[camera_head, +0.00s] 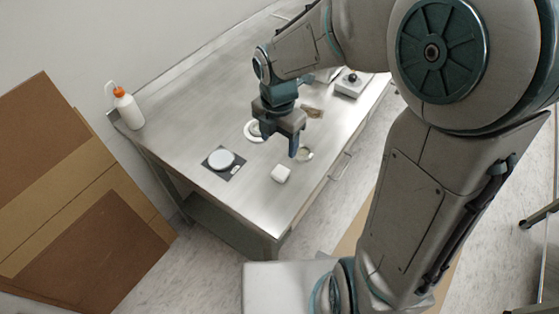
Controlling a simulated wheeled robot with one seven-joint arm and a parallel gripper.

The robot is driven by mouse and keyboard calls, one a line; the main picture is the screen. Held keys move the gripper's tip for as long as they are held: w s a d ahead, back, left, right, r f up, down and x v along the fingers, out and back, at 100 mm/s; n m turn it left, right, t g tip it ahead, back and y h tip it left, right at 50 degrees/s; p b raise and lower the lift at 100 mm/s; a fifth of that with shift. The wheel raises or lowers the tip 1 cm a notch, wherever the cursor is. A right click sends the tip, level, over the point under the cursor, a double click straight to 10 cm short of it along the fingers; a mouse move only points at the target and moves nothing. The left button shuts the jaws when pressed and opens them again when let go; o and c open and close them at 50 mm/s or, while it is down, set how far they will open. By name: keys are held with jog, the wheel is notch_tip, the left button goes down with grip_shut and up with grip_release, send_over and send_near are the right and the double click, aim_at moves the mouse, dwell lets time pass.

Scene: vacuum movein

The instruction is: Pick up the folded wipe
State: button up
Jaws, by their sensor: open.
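A small white block-like object (281,173), which looks like the folded wipe, lies on the steel table (190,120) near its front edge. My gripper (284,148) hangs above the table, pointing down, a little beyond the white object in the picture. Its fingers are apart and nothing shows between them. I cannot tell its exact height above the table. The gripper partly hides a white ring-shaped dish (251,132) behind it.
A white round disc on a dark square plate (223,162) lies left of the wipe. A small round dish (304,154) sits right of the gripper. A wash bottle (127,108) stands at the table's left corner. A grey box with a black knob (352,84) is farther back. Cardboard sheets (85,200) lean at left.

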send_over(279, 174)
jog(key=shift+n, duration=0.4)
jog(key=f, duration=0.8)
jog(key=shift+s+a+f, duration=0.15)
jog(key=shift+a+f, duration=0.15)
jog(key=shift+f, duration=0.05)
jog(key=shift+w+d+f, duration=0.1)
jog(key=shift+d+f, duration=0.05)
jog(key=shift+f, duration=1.2)
jog(key=shift+w+d+f, duration=0.1)
jog(key=shift+f, duration=1.2)
jog(key=c, duration=1.1)
jog(key=shift+r, duration=0.15)
